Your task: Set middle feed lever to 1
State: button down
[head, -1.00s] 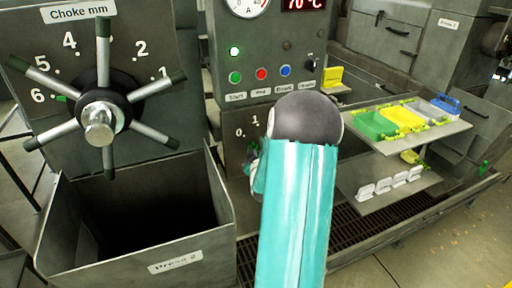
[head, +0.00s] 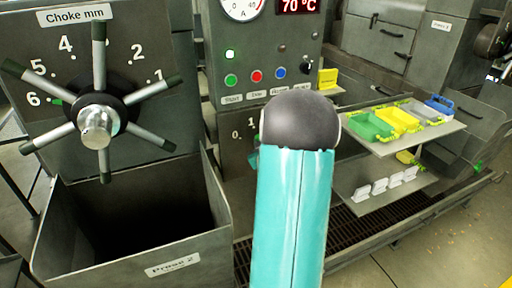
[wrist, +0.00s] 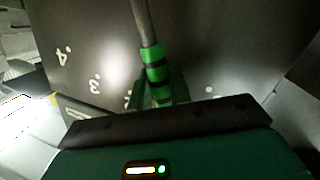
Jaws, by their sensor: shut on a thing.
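The feed lever (wrist: 152,66) is a grey rod with a green-and-black banded grip in the wrist view. It hangs from the top edge down to my gripper (wrist: 158,98). My gripper is shut on the banded grip; the fingertips are dim and partly hidden behind my dark wrist bar. The lever's dark scale panel (wrist: 92,45) shows a 4 and a 3 to the left of the lever and a blurred white mark to its right.
The choke wheel (head: 97,124) and an open-topped grey bin (head: 172,250) stand at the left. Start and stop buttons (head: 257,76) sit above the scale panel. Shelves with coloured trays (head: 400,118) are at the right, above a floor grating (head: 360,220).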

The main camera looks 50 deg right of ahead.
jog(key=shift+s+d+r, duration=0.1)
jog(key=shift+d+r, duration=0.05)
jog(key=shift+d, duration=0.1)
jog(key=c, duration=1.3)
grip_release()
jog(key=v, duration=1.3)
jog(key=shift+s+a+r, duration=0.1)
jog(key=shift+s+a, duration=0.15)
